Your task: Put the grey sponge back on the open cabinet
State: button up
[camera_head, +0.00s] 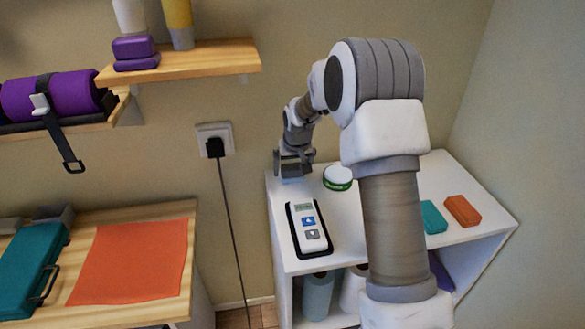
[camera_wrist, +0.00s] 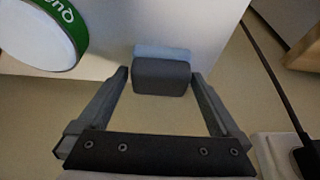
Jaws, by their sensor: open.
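The open cabinet (camera_head: 352,232) is white, with a flat top and open compartments below. My gripper (camera_head: 294,172) is at the back left corner of its top. In the wrist view the jaws are apart, with a dark grey block, the grey sponge (camera_wrist: 160,78), between the fingertips. A narrow gap shows on each side of it. A pale blue-grey strip (camera_wrist: 163,52) lies along its far side; I cannot tell whether it is the sponge's own face or another thing. The sponge is at the cabinet top's edge. In the head view I cannot tell it from the gripper.
On the cabinet top are a green-and-white round tin (camera_head: 338,178), a white handheld device (camera_head: 309,229) on a black base, a teal block (camera_head: 433,217) and an orange block (camera_head: 462,211). A wall socket (camera_head: 214,139) with a hanging cable is left of it. My arm hides the top's middle.

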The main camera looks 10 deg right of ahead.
jog(key=s+f+p+v, duration=0.1)
jog(key=s+v, duration=0.1)
jog(key=v, duration=0.9)
jog(key=s+f+v, duration=0.1)
jog(key=s+v, duration=0.2)
jog(key=v, duration=0.8)
jog(key=s+r+t, duration=0.1)
jog(key=s+r, duration=0.1)
jog(key=s, duration=2.4)
jog(key=shift+r, duration=0.3)
jog(key=shift+s, duration=0.1)
notch_tip(320, 180, up, 6)
jog(key=p, duration=0.5)
jog(key=shift+f+p, duration=0.15)
jog(key=shift+p, duration=0.25)
